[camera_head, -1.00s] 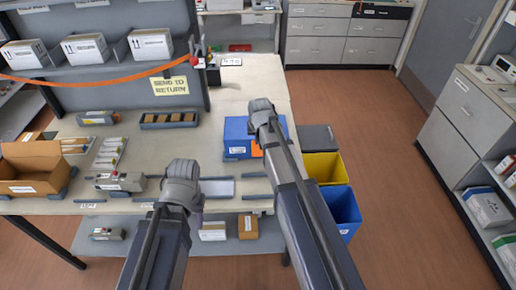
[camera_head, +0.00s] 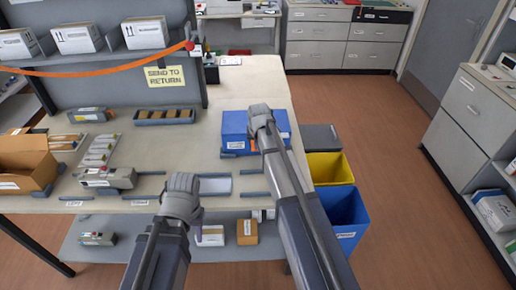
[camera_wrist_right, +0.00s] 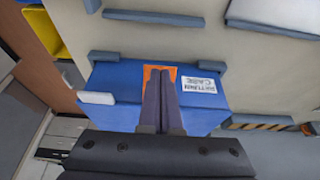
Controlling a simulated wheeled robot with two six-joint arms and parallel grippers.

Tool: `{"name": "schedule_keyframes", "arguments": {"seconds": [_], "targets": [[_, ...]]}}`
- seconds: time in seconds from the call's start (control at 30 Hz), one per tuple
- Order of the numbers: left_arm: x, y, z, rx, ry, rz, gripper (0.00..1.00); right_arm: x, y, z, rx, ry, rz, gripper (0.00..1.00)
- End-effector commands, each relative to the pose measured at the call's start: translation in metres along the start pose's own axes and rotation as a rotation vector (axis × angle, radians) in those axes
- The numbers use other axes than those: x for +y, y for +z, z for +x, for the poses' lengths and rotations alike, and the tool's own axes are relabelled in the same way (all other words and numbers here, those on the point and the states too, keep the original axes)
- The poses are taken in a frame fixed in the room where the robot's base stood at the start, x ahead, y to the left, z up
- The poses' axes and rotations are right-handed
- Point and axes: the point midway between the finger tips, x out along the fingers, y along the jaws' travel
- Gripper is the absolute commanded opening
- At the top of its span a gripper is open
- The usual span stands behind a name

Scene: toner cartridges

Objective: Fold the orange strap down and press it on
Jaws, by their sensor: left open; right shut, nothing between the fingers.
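A blue case (camera_head: 235,128) with a white label stands on the table's right part; it also fills the middle of the right wrist view (camera_wrist_right: 115,110). In that view an orange patch (camera_wrist_right: 173,73), apparently the strap, shows on the case around my right fingertips (camera_wrist_right: 160,72). The fingers hide most of it. My right gripper (camera_head: 261,112) is shut and empty, over the case; I cannot tell whether it presses on the strap. My left gripper (camera_head: 182,194) is open at the table's front edge, left of and apart from the case; its fingertips are hard to see.
A pale flat plate (camera_head: 215,185) lies between dark rails near the front edge. A grey toner cartridge (camera_head: 108,178) and a cardboard box (camera_head: 28,165) are to the left. Yellow (camera_head: 327,168) and blue (camera_head: 345,215) bins stand right of the table. A long orange band (camera_head: 90,72) hangs across the shelf.

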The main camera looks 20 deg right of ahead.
Motion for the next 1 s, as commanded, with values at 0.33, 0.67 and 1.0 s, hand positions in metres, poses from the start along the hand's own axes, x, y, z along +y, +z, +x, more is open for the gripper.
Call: {"name": "schedule_keyframes", "arguments": {"seconds": [0.33,0.67,1.0], "targets": [[0.002,-0.001,0.019,0.0,0.0,0.0,0.41,0.0,0.0,0.021,0.0,0.0,0.0,0.0],[0.002,-0.001,0.022,0.0,0.0,0.0,0.41,0.0,0.001,0.022,0.009,0.0,0.0,0.0],[0.006,-0.004,0.061,0.0,0.0,0.0,0.41,0.0,0.012,0.042,0.179,0.0,0.0,0.0]]}}
